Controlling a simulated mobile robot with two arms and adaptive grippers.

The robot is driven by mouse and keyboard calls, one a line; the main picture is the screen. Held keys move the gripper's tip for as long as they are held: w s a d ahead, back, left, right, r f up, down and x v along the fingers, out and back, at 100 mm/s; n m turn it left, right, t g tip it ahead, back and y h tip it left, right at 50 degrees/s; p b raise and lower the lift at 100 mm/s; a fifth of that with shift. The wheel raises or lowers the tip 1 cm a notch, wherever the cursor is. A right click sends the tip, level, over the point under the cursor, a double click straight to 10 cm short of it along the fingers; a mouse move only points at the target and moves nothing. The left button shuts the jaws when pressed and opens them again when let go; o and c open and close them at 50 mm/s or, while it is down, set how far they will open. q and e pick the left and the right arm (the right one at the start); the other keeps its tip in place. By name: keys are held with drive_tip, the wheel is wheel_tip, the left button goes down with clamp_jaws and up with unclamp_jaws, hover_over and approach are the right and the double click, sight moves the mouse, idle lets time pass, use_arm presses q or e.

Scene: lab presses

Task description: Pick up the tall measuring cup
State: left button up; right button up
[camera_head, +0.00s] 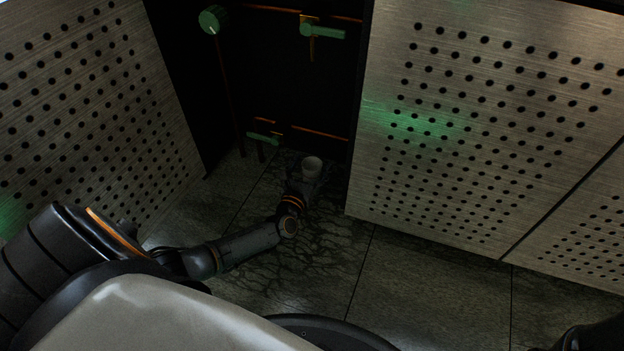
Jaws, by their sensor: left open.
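The measuring cup (312,165) is small and light grey in the camera_head view. It is at the back of the tiled floor, in the gap between two perforated metal panels. My left arm reaches in from the left, and my left gripper (308,186) is right at the cup, on its near side. The gripper is open. Its fingers are dark and small, so I cannot tell whether they touch the cup. The lower part of the cup is hidden by the gripper. My right gripper is not in view.
Perforated metal panels stand at the left (95,100) and right (470,120) of the gap. Behind it is a dark recess with a green knob (210,20), a green lever (322,30) and a lower green handle (263,139). Floor tiles (430,275) at front right are clear.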

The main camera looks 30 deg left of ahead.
use_arm(q)
drive_tip(key=c, duration=1.5)
